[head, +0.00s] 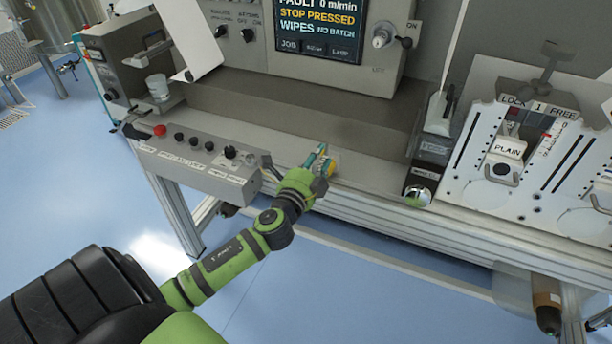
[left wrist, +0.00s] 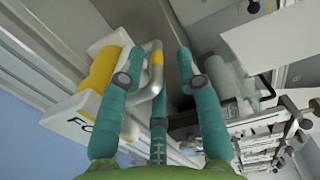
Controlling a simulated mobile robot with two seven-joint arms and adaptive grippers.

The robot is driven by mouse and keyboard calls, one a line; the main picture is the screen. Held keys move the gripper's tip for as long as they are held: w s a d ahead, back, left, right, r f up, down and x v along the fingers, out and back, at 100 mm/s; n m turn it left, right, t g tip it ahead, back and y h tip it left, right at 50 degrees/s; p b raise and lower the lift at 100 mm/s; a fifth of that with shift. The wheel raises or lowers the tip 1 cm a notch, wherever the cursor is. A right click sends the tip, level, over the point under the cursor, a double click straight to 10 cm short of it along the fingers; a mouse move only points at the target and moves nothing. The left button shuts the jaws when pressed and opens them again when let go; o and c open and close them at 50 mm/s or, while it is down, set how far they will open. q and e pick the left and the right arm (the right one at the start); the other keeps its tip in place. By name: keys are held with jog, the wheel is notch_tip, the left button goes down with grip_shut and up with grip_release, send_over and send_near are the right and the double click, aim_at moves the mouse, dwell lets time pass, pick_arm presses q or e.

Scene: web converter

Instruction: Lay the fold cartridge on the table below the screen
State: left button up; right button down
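The fold cartridge (head: 332,167), a white and yellow block, is on the table (head: 375,180) below the screen (head: 318,22), close to the table's front edge. In the left wrist view the cartridge (left wrist: 98,72) shows its white end with partly hidden lettering, a yellow part and a bent grey handle (left wrist: 157,68). My left gripper (head: 318,160) is at the cartridge and partly hides it. In the left wrist view its teal fingers (left wrist: 160,65) are spread, with the handle between them. I cannot tell whether a finger touches it. My right gripper is out of view.
A button box (head: 195,160) stands along the front edge to the left, with a white cup (head: 158,86) behind it. To the right are a grey device with a round knob (head: 418,196) and a slotted white panel (head: 540,160). The table between is clear.

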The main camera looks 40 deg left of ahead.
pick_arm(q)
jog(key=b+v, duration=0.1)
jog(key=v, duration=0.8)
jog(key=shift+s+b, duration=0.25)
jog(key=shift+b, duration=0.1)
jog(key=shift+r, duration=0.1)
